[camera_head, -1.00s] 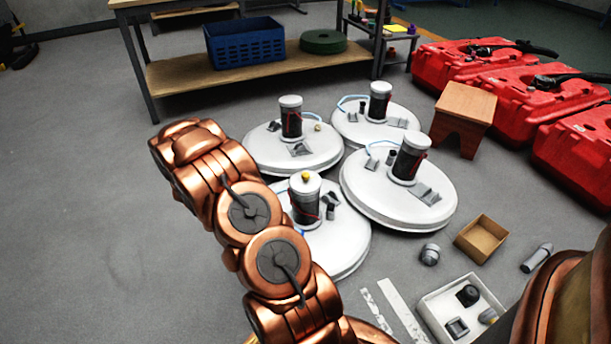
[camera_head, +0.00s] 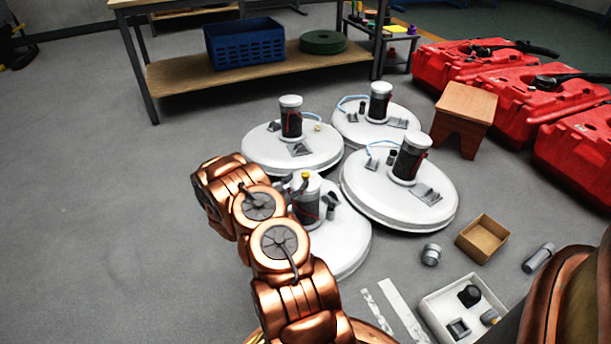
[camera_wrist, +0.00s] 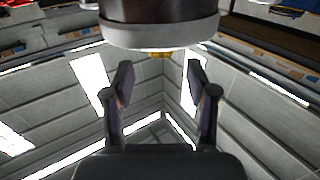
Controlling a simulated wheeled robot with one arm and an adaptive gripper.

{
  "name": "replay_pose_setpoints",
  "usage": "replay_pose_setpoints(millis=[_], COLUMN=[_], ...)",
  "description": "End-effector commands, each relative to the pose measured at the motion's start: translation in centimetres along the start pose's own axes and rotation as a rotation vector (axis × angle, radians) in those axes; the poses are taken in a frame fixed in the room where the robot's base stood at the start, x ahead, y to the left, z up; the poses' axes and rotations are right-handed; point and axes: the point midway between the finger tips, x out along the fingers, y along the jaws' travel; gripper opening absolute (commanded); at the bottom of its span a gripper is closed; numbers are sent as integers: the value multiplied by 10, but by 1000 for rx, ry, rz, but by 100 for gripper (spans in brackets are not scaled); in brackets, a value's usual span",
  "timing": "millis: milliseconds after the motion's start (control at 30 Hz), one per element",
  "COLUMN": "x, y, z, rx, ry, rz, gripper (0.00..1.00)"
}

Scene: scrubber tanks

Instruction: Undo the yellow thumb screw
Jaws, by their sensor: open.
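The yellow thumb screw (camera_head: 306,176) sits on top of the white cap of the nearest dark motor cylinder (camera_head: 306,207), which stands upright on a white round lid (camera_head: 345,245). The screw also shows in the wrist view (camera_wrist: 159,54), small and partly hidden, against the cap's pale rim (camera_wrist: 158,33). My gripper (camera_wrist: 159,75) is open, with a dark finger on each side and nothing between them. The screw lies just beyond the fingertips, roughly centred between them. In the head view my gripper (camera_head: 290,183) is at the screw's left, largely hidden by my arm.
Three more white lids with motor cylinders stand close behind and to the right, one nearest at right (camera_head: 400,195). A wooden stool (camera_head: 464,115), red tanks (camera_head: 490,75), a cardboard box (camera_head: 482,238) and a white parts tray (camera_head: 432,312) are farther right. Floor at left is clear.

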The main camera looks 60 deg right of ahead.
Motion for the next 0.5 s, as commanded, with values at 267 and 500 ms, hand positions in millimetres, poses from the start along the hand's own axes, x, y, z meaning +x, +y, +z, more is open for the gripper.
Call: replay_pose_setpoints(millis=[267, 500], x=[33, 52], y=[0, 0], z=[2, 2], rx=[4, 1], ry=[0, 0], rz=[1, 0], gripper=[57, 57])
